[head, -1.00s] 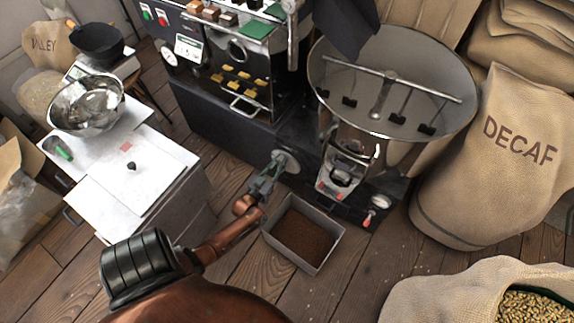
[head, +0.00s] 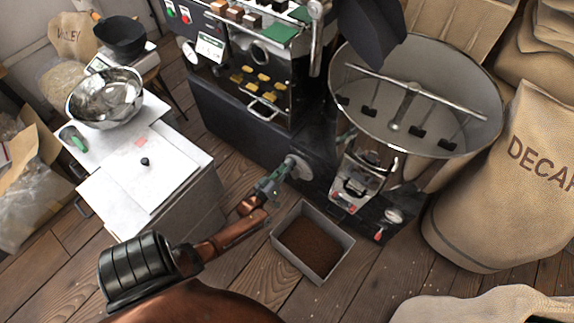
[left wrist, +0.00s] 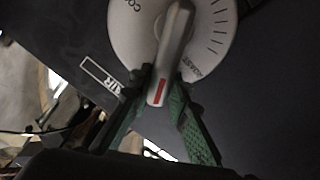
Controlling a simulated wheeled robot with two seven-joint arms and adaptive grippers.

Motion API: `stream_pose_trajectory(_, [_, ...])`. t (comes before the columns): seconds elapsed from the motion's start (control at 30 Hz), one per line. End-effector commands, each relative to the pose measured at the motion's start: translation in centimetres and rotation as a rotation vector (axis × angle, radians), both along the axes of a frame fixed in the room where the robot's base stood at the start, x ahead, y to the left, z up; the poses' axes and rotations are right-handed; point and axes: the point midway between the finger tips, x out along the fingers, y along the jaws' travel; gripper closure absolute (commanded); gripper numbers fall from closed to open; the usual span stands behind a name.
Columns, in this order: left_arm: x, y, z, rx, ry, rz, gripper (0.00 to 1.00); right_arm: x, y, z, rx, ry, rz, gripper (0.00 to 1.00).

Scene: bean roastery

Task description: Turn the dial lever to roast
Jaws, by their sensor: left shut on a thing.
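The dial (head: 301,167) is a pale disc on the dark lower front of the roaster (head: 235,120). In the left wrist view its white face (left wrist: 125,30) carries tick marks at the right, with small lettering partly hidden or hard to read. The grey dial lever (left wrist: 175,45) crosses the face, tilted slightly right at its top, with a red mark at its lower end. My left gripper (head: 283,176) is at the dial. Its green-padded fingers (left wrist: 163,88) are shut on the lever's lower end, one on each side. My right gripper is not in view.
A grey bin (head: 345,262) of brown grounds stands on the floor right of my left gripper. The round cooling tray (head: 480,140) is above it. A white-topped cabinet (head: 175,165) with a metal bowl (head: 103,97) stands left. A DECAF sack (head: 480,225) is at right.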

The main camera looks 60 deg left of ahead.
Motion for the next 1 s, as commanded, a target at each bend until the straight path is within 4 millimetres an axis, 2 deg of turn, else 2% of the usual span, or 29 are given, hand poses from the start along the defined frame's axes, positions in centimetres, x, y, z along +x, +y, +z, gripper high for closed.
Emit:
stream_pose_trajectory(0.27, [-0.2,0.0,-0.3,-0.010,0.003,0.002,1.00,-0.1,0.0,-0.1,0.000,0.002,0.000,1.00])
stream_pose_trajectory(0.3, [-0.2,0.0,-0.3,-0.010,0.003,0.002,0.83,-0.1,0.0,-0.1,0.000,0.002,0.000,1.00])
stream_pose_trajectory(0.57, [-0.1,0.0,-0.2,-0.007,0.001,0.002,0.65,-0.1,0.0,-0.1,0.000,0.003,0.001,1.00])
stream_pose_trajectory(0.83, [-0.1,0.0,-0.1,-0.005,0.000,0.001,0.65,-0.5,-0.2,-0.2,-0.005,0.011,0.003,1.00])
stream_pose_trajectory(1.0, [-1.6,-0.5,-0.2,-0.007,0.002,0.002,0.65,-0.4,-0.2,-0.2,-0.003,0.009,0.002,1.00])
